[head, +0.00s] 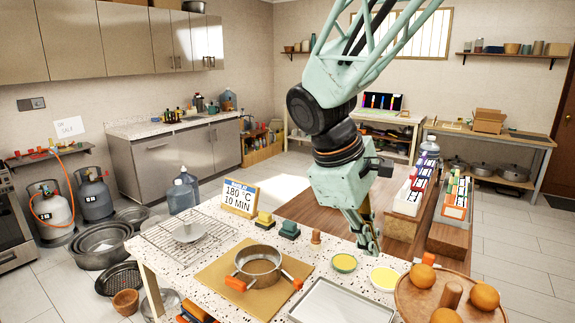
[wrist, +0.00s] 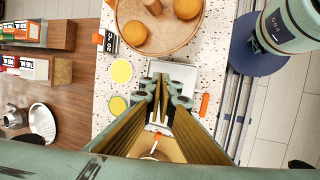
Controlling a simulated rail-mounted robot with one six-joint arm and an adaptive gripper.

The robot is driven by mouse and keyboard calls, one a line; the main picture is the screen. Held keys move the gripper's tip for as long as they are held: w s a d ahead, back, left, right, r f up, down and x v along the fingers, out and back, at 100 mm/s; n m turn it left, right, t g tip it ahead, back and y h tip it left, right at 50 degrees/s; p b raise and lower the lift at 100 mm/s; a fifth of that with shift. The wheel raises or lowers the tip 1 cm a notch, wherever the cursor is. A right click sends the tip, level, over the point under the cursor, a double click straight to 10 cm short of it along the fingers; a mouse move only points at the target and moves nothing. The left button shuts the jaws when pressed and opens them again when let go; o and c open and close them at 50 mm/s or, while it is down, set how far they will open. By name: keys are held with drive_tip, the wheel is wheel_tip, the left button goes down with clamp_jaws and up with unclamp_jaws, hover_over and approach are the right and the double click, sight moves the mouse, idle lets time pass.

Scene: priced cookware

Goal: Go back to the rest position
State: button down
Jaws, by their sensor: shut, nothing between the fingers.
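My gripper (head: 370,248) hangs from my pale green arm over the speckled worktop (head: 215,215), fingers pointing down. Its fingers are closed together with nothing between them. The gripper appears above the worktop, touching nothing that I can see.
A metal pan with orange handles (head: 260,264) stands on a tan board (head: 217,274). A wire rack (head: 160,236) lies at left. A round wooden board (head: 412,303) with orange round items is at right. A sign (head: 240,198) and priced boxes (head: 456,200) stand behind.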

drive_tip(key=s+d+r+m+t+y, duration=0.1)
drive_tip(key=s+m, duration=0.4)
drive_tip(key=s, duration=0.9)
drive_tip(key=s+d+r+m+t+y, duration=0.1)
drive_tip(key=s+d+r+m+y, duration=0.2)
drive_tip(key=s, duration=1.1)
drive_tip(key=r+m, duration=0.1)
drive_tip(key=m, duration=0.2)
drive_tip(key=shift+d+r+t, duration=0.15)
drive_tip(key=shift+r+t, duration=0.15)
drive_tip(key=shift+r, duration=0.1)
